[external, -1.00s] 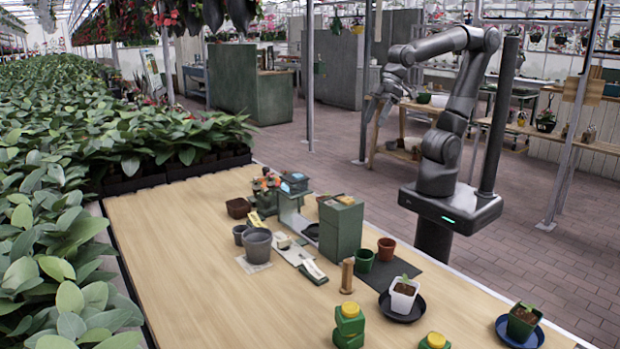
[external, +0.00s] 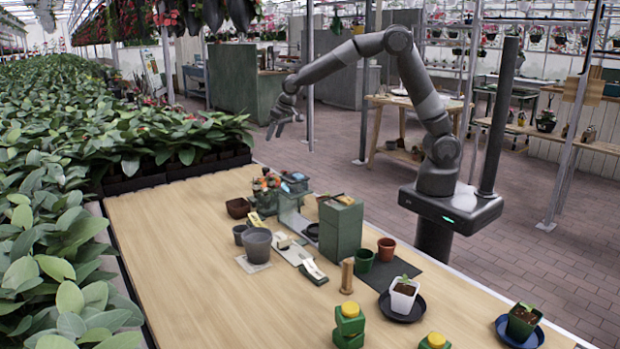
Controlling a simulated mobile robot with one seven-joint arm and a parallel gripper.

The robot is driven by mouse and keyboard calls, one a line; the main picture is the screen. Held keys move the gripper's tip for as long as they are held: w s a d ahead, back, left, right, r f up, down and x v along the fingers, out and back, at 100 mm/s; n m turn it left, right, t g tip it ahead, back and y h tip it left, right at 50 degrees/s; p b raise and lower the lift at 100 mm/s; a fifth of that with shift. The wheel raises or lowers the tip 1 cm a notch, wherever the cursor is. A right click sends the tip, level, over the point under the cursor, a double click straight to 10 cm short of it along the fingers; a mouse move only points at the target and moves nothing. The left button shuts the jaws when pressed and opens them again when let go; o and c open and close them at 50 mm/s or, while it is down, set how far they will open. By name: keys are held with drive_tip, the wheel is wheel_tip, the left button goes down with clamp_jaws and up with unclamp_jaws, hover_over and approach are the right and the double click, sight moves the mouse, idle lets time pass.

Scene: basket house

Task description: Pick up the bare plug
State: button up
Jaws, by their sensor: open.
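My gripper (external: 284,127) hangs in the air behind the far end of the wooden bench (external: 185,262), fingers pointing down and spread apart, with nothing between them. I cannot surely pick out the bare plug in this view. A small dark brown, squarish thing (external: 238,208) sits at the far left of the bench items; I cannot tell whether it is a plug or a pot. A cluster of small coloured items (external: 267,184) stands near it, too small to make out.
A tall green box (external: 341,230) stands mid-bench. Around it are a grey pot (external: 257,244), a terracotta pot (external: 386,248) and a white pot with a seedling (external: 403,294). Leafy plants (external: 60,180) line the left. The bench's left front is clear.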

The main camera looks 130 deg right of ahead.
drive_tip(key=s+d+f+m+g, duration=0.1)
drive_tip(key=s+d+f+m, duration=0.1)
drive_tip(key=s+d+f, duration=0.5)
drive_tip(key=d+f+m+g, duration=0.1)
drive_tip(key=d+f, duration=0.5)
drive_tip(key=d, duration=0.4)
hover_over(266, 168)
drive_tip(key=a, duration=0.2)
drive_tip(key=shift+m+h, duration=0.3)
drive_tip(key=f, duration=0.4)
drive_tip(key=shift+s+d+f, duration=0.2)
drive_tip(key=shift+s+f, duration=0.05)
drive_tip(key=shift+f, duration=0.05)
drive_tip(key=shift+x, duration=3.05)
drive_tip(key=shift+c, duration=0.5)
drive_tip(key=c, duration=0.9)
